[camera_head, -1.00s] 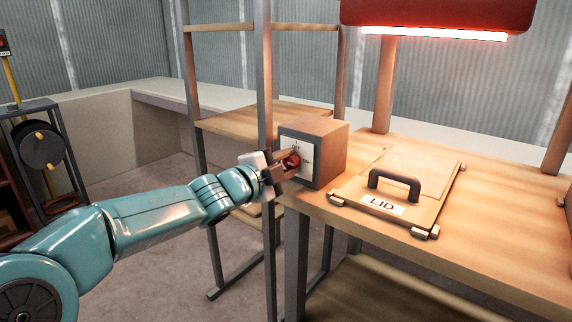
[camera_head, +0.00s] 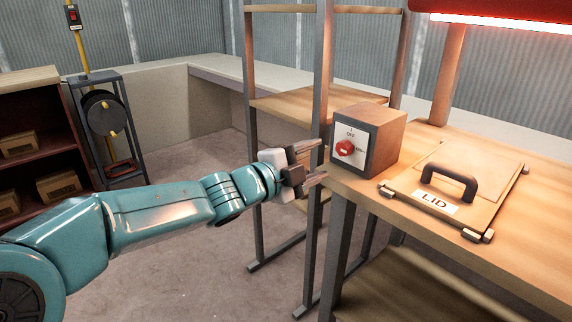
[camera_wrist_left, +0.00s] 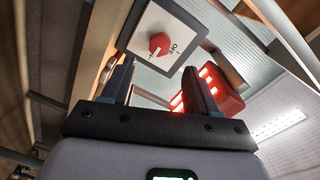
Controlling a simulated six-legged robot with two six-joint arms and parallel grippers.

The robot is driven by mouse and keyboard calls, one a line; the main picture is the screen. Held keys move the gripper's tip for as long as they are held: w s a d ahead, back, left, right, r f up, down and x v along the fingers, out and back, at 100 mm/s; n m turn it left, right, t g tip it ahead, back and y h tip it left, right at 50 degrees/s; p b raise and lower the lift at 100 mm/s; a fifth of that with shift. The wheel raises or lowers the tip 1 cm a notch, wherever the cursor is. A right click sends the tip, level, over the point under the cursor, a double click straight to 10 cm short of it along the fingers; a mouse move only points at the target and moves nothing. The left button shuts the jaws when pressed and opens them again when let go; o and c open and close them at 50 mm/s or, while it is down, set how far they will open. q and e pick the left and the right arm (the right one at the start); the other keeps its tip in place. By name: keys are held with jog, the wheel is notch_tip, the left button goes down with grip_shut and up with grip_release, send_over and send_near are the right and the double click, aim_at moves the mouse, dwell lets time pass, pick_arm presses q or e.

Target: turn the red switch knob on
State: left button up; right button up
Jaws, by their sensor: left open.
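The red switch knob (camera_head: 345,148) sits on the pale front plate of a wooden-sided switch box (camera_head: 383,138) on the bench's left end. The plate has OFF printed above the knob and a smaller ON mark at its right. I cannot tell the knob's exact angle. My left gripper (camera_head: 320,163) is open and empty, just left of the box, with its fingers toward the plate and apart from the knob. The left wrist view shows the knob (camera_wrist_left: 159,43) uncovered beyond the open fingers (camera_wrist_left: 160,85). My right gripper is not in view.
A hinged lid panel (camera_head: 480,175) with a black handle, marked LID, lies on the bench right of the box. A metal post (camera_head: 322,80) stands close behind my gripper. A red lamp (camera_head: 500,8) hangs above.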

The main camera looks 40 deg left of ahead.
pick_arm(q)
jog(key=s+p, duration=0.1)
jog(key=s, duration=0.7)
jog(key=shift+a+r+p, duration=0.2)
jog(key=shift+a+p, duration=0.1)
jog(key=shift+a, duration=0.05)
